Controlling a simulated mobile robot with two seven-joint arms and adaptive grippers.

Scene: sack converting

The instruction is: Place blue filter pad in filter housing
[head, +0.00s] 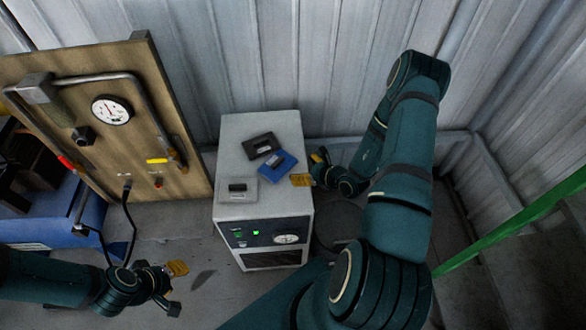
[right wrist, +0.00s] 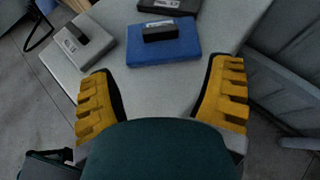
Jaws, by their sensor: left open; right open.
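The blue filter pad (head: 277,164) lies on top of the grey cabinet (head: 262,128), between a black pad (head: 262,145) behind it and a grey pad (head: 237,190) in front. In the right wrist view the blue filter pad (right wrist: 163,42) lies flat with a dark block on its top, ahead of the fingers. My right gripper (head: 310,168) is open and empty at the cabinet's right edge, close to the blue pad but apart from it. It also shows in the right wrist view (right wrist: 163,100). My left gripper (head: 175,285) is open and empty, low at the left front. I cannot make out a filter housing.
A wooden panel (head: 140,115) with a gauge, pipe and yellow and red handles stands at the left, with a black cable hanging from it. A corrugated wall (head: 270,60) is close behind the cabinet. A green rail (head: 510,222) crosses at the right. Floor shows left of the cabinet.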

